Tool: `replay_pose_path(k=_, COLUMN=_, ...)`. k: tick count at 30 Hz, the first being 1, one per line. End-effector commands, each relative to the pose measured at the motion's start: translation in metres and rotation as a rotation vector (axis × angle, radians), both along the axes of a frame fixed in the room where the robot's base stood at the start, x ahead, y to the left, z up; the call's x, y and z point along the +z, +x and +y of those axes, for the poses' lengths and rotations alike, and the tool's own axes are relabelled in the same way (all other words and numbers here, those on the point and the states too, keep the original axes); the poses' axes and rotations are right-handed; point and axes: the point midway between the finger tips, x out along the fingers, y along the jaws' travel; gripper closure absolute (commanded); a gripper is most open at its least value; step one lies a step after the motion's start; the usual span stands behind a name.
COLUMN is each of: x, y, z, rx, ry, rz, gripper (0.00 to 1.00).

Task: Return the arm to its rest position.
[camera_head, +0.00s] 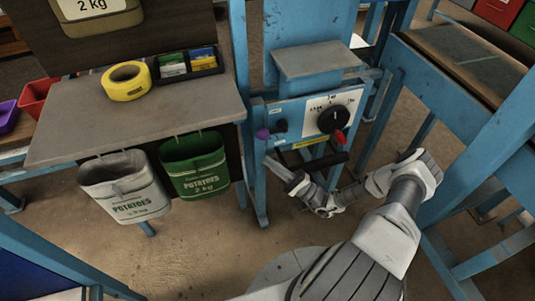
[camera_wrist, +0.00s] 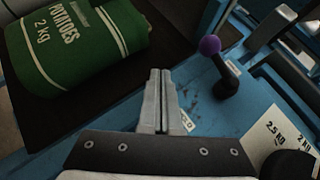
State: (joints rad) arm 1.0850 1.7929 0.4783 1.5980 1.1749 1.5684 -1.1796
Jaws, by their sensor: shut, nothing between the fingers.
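My gripper (camera_head: 270,162) is low in front of the blue machine frame, just below the purple-knobbed lever (camera_head: 262,134) in the head view. In the wrist view its two fingers (camera_wrist: 160,75) are pressed together, with nothing between them. My arm (camera_head: 405,200) is bent, rising from my base at the bottom, with the elbow out to the right and the forearm folded back left toward the machine.
A green potato sack (camera_head: 195,165) and a white one (camera_head: 124,186) hang below the grey shelf (camera_head: 70,132). The control panel (camera_head: 310,112) has a black dial (camera_head: 333,120). Blue frames stand right (camera_head: 400,90). Floor (camera_head: 200,250) is open at lower left.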

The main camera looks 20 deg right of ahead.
Motion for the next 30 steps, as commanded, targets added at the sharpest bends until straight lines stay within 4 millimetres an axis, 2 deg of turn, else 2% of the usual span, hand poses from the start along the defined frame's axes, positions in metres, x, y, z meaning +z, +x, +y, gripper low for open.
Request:
replay_pose_path(k=6, x=-0.033, y=-0.026, z=-0.006, rx=-0.002, ry=0.002, rz=0.0, gripper=1.0)
replay_pose_path(k=13, x=-0.05, y=-0.039, z=-0.008, rx=-0.001, ry=0.0, rz=-0.001, gripper=1.0)
replay_pose_path(k=23, x=-0.049, y=-0.04, z=-0.008, rx=0.021, ry=-0.01, rz=0.002, gripper=1.0)
replay_pose_path(k=26, x=-0.041, y=-0.042, z=-0.006, rx=0.094, ry=-0.046, rz=0.02, gripper=1.0)
replay_pose_path(k=30, x=-0.021, y=-0.051, z=0.0, rx=0.278, ry=-0.14, rz=0.075, gripper=1.0)
